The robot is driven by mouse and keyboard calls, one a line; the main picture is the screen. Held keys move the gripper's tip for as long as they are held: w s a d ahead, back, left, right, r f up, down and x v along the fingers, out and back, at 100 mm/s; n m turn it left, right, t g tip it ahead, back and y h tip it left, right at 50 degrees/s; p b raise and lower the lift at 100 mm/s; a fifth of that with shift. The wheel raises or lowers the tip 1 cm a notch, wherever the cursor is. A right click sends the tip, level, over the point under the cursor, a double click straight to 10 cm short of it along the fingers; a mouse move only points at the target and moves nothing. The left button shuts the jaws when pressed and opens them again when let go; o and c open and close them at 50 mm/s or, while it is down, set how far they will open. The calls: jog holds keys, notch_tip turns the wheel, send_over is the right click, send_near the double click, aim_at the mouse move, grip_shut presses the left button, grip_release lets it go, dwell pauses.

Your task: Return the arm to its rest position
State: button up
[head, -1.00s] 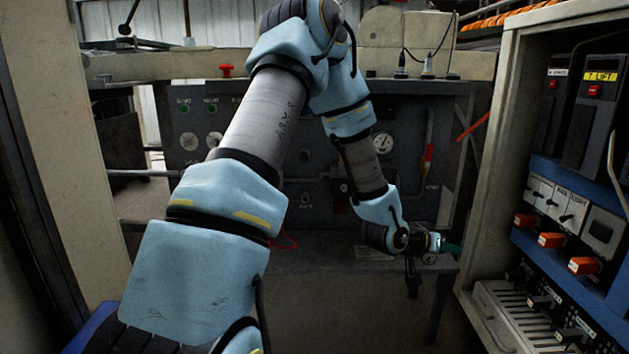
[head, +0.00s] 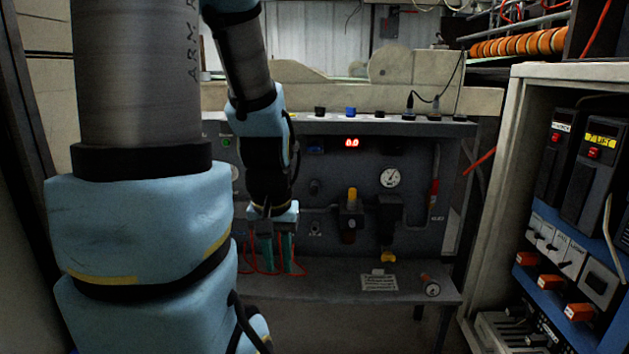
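My arm rises along the left of the head view, its near links large in the foreground. Its far part hangs down in front of the dark machine panel (head: 330,165). My gripper (head: 275,268) points downward above the left part of the grey shelf (head: 335,296). Its two green fingers stand apart with a gap between them, and I see nothing held. Red hoses show around and behind the fingers. Whether the fingertips touch the hoses or shelf I cannot tell.
The panel carries a gauge (head: 390,178), a yellow-topped regulator (head: 351,215) and a red display (head: 352,142). A small gauge fitting (head: 431,287) lies on the shelf's right. An open control cabinet (head: 500,200) stands at right; a post (head: 30,110) bounds the left.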

notch_tip(320, 180, up, 35)
jog(key=p, duration=3.3)
jog(key=shift+f, duration=0.2)
